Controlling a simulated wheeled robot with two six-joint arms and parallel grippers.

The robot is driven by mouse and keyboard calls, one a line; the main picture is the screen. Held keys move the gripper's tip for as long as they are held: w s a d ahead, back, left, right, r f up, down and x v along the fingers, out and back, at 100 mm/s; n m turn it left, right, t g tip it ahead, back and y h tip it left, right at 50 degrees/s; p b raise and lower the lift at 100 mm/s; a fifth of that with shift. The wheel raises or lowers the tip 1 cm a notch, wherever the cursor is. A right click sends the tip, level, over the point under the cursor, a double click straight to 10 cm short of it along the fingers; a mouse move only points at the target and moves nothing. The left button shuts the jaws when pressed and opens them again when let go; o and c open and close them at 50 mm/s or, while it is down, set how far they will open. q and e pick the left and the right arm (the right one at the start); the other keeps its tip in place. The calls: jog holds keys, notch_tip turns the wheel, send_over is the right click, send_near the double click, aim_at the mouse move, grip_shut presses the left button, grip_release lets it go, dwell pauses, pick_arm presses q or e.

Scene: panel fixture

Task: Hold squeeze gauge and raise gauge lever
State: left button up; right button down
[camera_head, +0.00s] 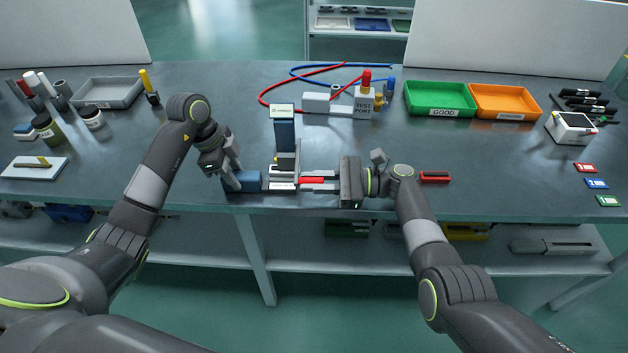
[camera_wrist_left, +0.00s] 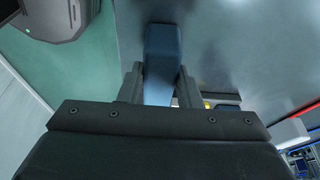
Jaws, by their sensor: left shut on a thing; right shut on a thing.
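The panel fixture has a tall blue gauge post (camera_head: 285,138) with a pale labelled top, standing on a low grey base near the table's front edge. A blue squeeze block (camera_head: 246,181) lies at the base's left side. My left gripper (camera_head: 233,182) is shut on this block, coming from above. The left wrist view shows the blue block (camera_wrist_left: 160,50) between both fingers (camera_wrist_left: 158,88). My right gripper (camera_head: 316,181) reaches in from the right, shut on a red lever (camera_head: 311,180) at the base's right side. Its fingers partly hide the lever.
Behind stands the test port (camera_head: 364,103) with red and blue hoses. Green (camera_head: 440,98) and orange (camera_head: 505,101) trays sit to the right. A separate red piece (camera_head: 435,177) lies right of my right wrist. Jars and a grey tray (camera_head: 107,92) are at left.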

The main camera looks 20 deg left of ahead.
jog(key=shift+r, duration=0.1)
jog(key=shift+w+r+m, duration=0.1)
jog(key=shift+r+m, duration=0.4)
jog(key=shift+r, duration=0.15)
jog(key=w+a+r+m, duration=0.1)
jog(key=w+r+m, duration=0.5)
jog(key=r+m, duration=0.3)
jog(key=shift+a+r+m, duration=0.35)
jog(key=shift+r+m, duration=0.05)
jog(key=shift+m, duration=0.6)
jog(key=shift+w, duration=0.1)
jog(key=c, duration=1.3)
grip_release()
jog(key=v, duration=1.2)
